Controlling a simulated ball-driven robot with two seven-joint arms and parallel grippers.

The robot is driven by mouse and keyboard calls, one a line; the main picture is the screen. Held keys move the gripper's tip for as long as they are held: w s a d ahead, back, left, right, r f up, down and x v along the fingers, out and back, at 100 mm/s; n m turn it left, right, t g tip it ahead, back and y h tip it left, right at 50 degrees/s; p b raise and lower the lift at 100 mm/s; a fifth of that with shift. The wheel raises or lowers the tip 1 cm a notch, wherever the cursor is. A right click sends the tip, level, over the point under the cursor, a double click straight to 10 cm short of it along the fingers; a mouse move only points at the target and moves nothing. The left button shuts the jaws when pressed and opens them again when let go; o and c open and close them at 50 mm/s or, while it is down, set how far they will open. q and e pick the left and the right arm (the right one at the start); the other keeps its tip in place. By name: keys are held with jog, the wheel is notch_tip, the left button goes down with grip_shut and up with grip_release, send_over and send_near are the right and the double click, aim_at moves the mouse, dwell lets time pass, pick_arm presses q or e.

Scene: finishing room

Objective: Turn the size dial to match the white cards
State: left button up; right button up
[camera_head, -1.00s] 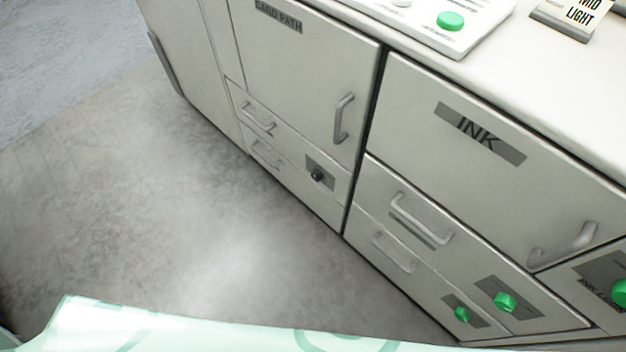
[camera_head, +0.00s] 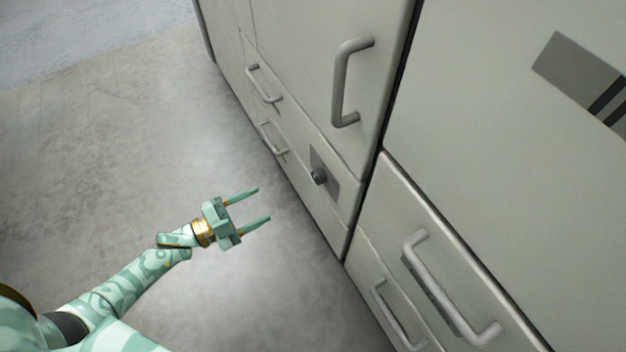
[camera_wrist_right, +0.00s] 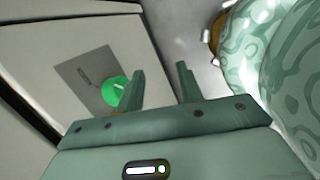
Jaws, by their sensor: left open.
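A dark round knob (camera_head: 319,177) sits on a grey plate low on the left cabinet in the head view. In the right wrist view, a green knob (camera_wrist_right: 115,92) sits on a grey plate (camera_wrist_right: 88,76) with unreadable marking. I cannot tell which knob is the size dial. No white cards show in the current views. My left gripper (camera_head: 264,204) is open and empty above the floor, apart from and left of the dark knob. My right gripper (camera_wrist_right: 162,78) is open, with nothing between its fingers; its left finger overlaps the green knob's edge in the picture.
The left cabinet has a tall door handle (camera_head: 349,80) and small drawer handles (camera_head: 264,84). The right cabinet has larger drawer handles (camera_head: 440,290) that stick out. Bare grey floor (camera_head: 130,130) lies left of the cabinets.

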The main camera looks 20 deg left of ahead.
aim_at(314, 179)
pick_arm(q)
jog(key=b+x, duration=0.3)
jog(key=x, duration=1.1)
jog(key=shift+f+b, duration=0.2)
jog(key=shift+b, duration=0.15)
jog(key=shift+w+d+r, duration=0.1)
jog(key=shift+w+d, duration=0.15)
jog(key=shift+w, duration=0.05)
pick_arm(e)
jog(key=w+a+r+t+y, duration=0.1)
jog(key=w+a+t, duration=0.1)
jog(key=w+a, duration=0.2)
jog(key=shift+w+a+r+m+y, duration=0.35)
jog(key=shift+w+a+m+y, duration=0.05)
jog(key=shift+w, duration=0.45)
pick_arm(q)
jog(key=c, duration=1)
